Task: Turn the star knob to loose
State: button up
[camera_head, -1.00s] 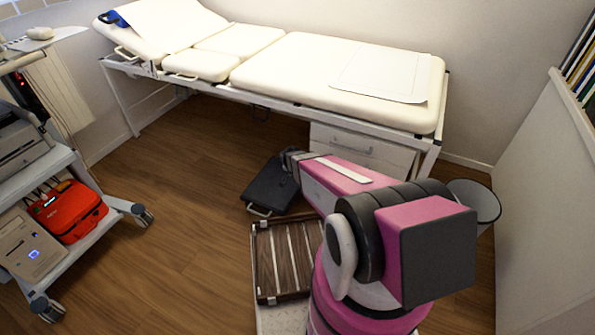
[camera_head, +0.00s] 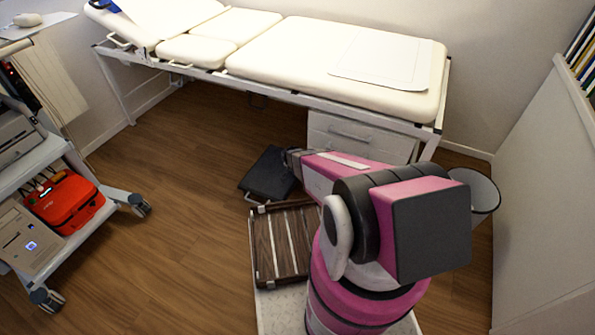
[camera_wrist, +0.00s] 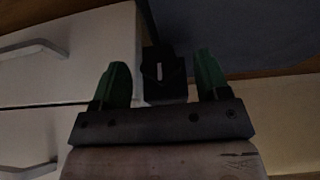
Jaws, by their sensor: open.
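My gripper (camera_wrist: 162,78) shows in the wrist view with its two green fingers apart. A small dark block with a pale upright mark (camera_wrist: 158,72) appears between the fingers. It may be the star knob, but the picture is too dark to tell its shape or whether it touches the fingers. In the head view my arm reaches down beside the exam couch (camera_head: 330,62), its far end close to the drawer unit. The fingers cannot be made out there, and I cannot identify a star knob in that view.
The white drawer unit (camera_head: 352,138) stands under the couch; its front shows in the wrist view (camera_wrist: 80,75). A dark case (camera_head: 268,175) and slatted wooden panel (camera_head: 284,243) lie low nearby. A bin (camera_head: 484,190) stands right, a trolley (camera_head: 75,235) left.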

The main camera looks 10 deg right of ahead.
jog(key=shift+w+d+f, duration=0.1)
jog(key=shift+w+f, duration=0.05)
jog(key=shift+f, duration=0.3)
jog(key=c, duration=0.9)
jog(key=shift+w+f+g+h, duration=0.1)
jog(key=shift+w+g+h, duration=0.05)
jog(key=shift+g+h, duration=0.4)
jog(key=shift+n+g+h, duration=0.25)
jog(key=shift+n+h, duration=0.05)
jog(key=shift+h, duration=0.35)
jog(key=o, duration=0.9)
